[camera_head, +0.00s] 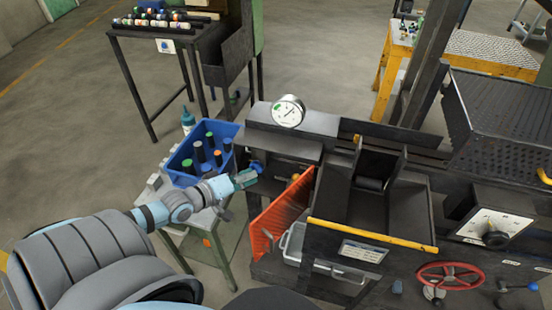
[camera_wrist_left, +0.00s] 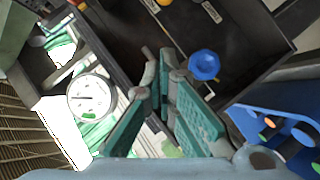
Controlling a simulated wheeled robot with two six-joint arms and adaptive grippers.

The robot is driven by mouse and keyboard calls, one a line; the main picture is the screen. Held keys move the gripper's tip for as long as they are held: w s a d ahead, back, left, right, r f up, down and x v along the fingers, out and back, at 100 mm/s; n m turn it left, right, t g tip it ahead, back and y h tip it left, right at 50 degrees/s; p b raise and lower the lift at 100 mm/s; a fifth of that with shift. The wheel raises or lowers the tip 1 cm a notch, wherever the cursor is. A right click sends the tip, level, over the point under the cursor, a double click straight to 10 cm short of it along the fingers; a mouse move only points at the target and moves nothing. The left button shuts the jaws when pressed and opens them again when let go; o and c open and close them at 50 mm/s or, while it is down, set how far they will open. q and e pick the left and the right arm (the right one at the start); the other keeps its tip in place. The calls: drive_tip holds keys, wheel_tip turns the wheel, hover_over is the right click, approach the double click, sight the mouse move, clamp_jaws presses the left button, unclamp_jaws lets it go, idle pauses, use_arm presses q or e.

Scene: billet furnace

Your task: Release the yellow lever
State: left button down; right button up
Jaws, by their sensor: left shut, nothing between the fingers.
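My left gripper (camera_head: 247,178) is shut and empty beside the dark machine, close to a blue knob (camera_head: 257,167). In the left wrist view my gripper's fingertips (camera_wrist_left: 160,66) point at the dark machine face, with the blue knob (camera_wrist_left: 204,65) just to their right. A small yellow knob (camera_head: 294,177), which may be the end of the yellow lever, shows on the machine face right of the blue knob. A yellow part (camera_wrist_left: 163,2) also shows at the top edge of the left wrist view, apart from the fingers. My right gripper is out of view.
A blue bin (camera_head: 178,170) of capped cylinders stands behind my left wrist. A round gauge (camera_head: 289,111) sits on the machine. An orange panel (camera_head: 281,222) stands below the knobs. A yellow bar (camera_head: 372,235) and a red handwheel (camera_head: 449,276) are further right.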

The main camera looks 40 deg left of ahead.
use_arm(q)
drive_tip(key=b, duration=0.7)
hover_over(293, 183)
drive_tip(key=s+a, duration=0.5)
wheel_tip(293, 183, down, 4)
drive_tip(key=w+d+f, duration=0.2)
drive_tip(key=d, duration=0.1)
drive_tip(key=shift+w+f, duration=0.15)
drive_tip(key=shift+w, duration=0.05)
drive_tip(key=shift+w+d+p, duration=0.2)
drive_tip(key=shift+d+p, duration=0.25)
drive_tip(key=shift+d, duration=0.15)
